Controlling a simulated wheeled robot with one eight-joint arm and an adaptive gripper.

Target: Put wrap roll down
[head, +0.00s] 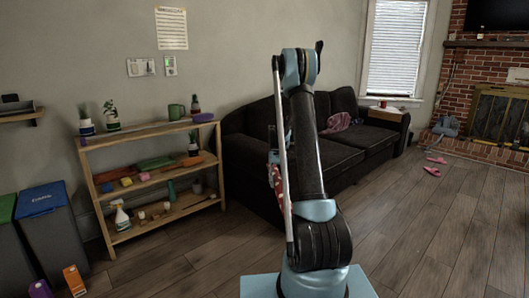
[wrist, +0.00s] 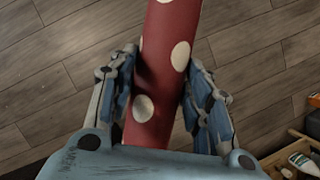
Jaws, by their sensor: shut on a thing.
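The wrap roll (wrist: 160,75) is a red tube with large cream dots. In the wrist view it runs from the top edge down between the fingers, and its lower part is hidden by the gripper body. My gripper (wrist: 165,80) is shut on it, with a blue-grey finger against each side. In the head view the wrap roll (head: 277,184) shows as a small red dotted strip, mostly hidden behind my arm. My gripper there (head: 273,158) is largely hidden too, in front of the dark sofa. The wrist view shows wooden floor beneath the roll.
A wooden shelf (head: 151,181) with plants, a mug and several small items stands at left. Bins (head: 46,225) and boxes stand left of it. A dark sofa (head: 340,150) is behind my arm. Pink slippers (head: 432,171) lie at right. The floor (head: 420,225) is mostly clear at right.

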